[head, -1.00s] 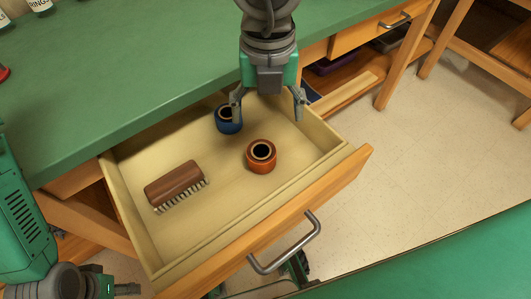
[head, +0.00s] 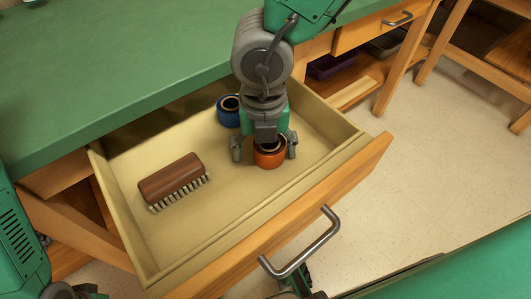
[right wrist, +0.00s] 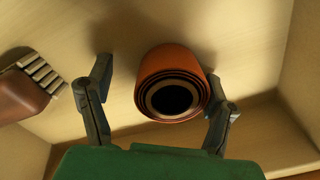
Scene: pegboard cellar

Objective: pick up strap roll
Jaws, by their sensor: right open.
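An orange strap roll (head: 270,158), wound in layers around a dark round opening, stands in the open drawer (head: 250,215). It also shows in the right wrist view (right wrist: 171,82). My right gripper (head: 264,150) is open and low over the orange roll, one finger on each side. In the right wrist view the right finger is close to or touching the roll; the left finger has a clear gap. A blue roll (head: 229,112) stands behind it, partly hidden by my gripper.
A wooden brush (head: 172,182) with pale bristles lies in the left part of the drawer. The drawer walls and metal handle (head: 302,245) stand in front. The green bench top (head: 110,75) lies behind. The drawer floor between brush and orange roll is free.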

